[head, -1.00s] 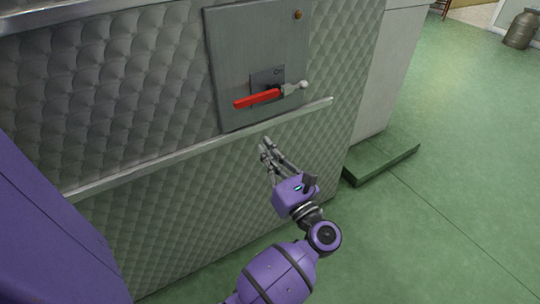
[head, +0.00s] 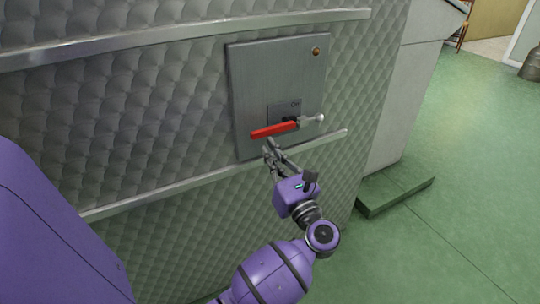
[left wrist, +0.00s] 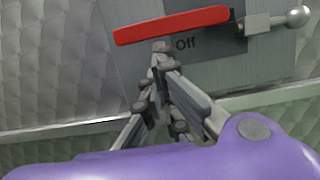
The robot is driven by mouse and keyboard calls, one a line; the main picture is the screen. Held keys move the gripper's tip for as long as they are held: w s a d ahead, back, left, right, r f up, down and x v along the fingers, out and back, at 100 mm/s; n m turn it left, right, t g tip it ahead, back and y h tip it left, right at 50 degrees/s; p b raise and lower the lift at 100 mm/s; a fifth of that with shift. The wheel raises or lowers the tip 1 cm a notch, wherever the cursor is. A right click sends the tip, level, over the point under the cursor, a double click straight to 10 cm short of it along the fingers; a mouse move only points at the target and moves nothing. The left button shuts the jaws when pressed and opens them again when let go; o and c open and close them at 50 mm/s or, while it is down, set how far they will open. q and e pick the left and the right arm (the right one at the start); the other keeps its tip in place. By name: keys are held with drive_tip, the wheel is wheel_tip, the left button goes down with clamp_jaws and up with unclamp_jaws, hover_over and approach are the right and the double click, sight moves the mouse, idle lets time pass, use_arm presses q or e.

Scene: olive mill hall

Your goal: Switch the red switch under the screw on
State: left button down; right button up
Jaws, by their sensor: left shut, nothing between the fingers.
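The red switch (head: 274,130) is a red lever with a metal ball-ended arm (head: 312,119), mounted on a grey panel (head: 247,85) on the quilted metal wall. The lever lies nearly level, its red end to the left and slightly lower. In the left wrist view the red lever (left wrist: 172,24) crosses the top, with the word "Off" on the plate just below it. My left gripper (head: 269,146) is shut and empty, just below the red lever; its fingertips (left wrist: 160,48) show close under the lever, and I cannot tell whether they touch it. My right gripper is not in view.
A metal rail (head: 215,174) runs along the wall under the panel, close to my left gripper. A small orange-brown knob (head: 316,51) sits at the panel's upper right. A low green step (head: 396,196) and open green floor lie to the right.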

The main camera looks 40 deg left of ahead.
use_arm(q)
drive_tip(key=shift+s+r+m+p, duration=0.2)
drive_tip(key=shift+r+m+p, duration=0.05)
drive_tip(key=shift+m+p, duration=0.3)
drive_tip(key=shift+a+r+t, duration=0.1)
drive_tip(key=shift+r+t, duration=0.05)
drive_tip(key=shift+t, duration=0.15)
